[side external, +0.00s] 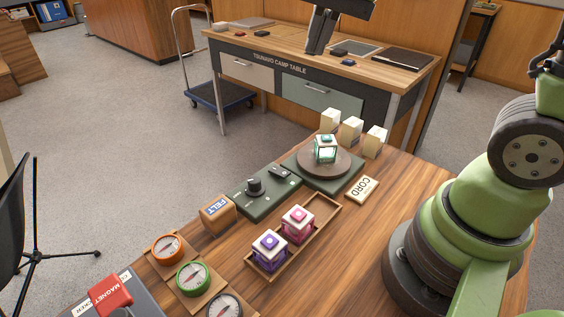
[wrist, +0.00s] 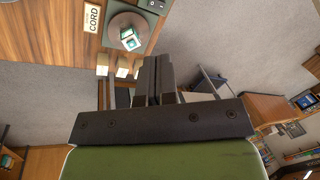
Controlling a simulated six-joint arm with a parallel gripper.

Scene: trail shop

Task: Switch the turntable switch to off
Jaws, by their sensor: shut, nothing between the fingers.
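The dark green control box (side external: 267,193) lies on the wooden table, with a round black knob (side external: 254,186) and a small black switch (side external: 278,172) on top. A small green light shows near the switch. I cannot tell the switch's position. Beside the box, the round brown turntable (side external: 301,165) carries a white and teal lantern (side external: 325,153). The wrist view shows the turntable (wrist: 116,27) and part of the box (wrist: 151,5) at the top edge. My gripper (wrist: 158,60) is shut and empty, apart from these things.
A CORD sign (side external: 362,190) and several cream blocks (side external: 350,131) stand near the turntable. A wooden tray (side external: 325,214) holds pink and purple lanterns. A FELT block (side external: 217,214) and compasses (side external: 193,278) lie left of it. Bare tabletop (side external: 345,250) lies right of the tray.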

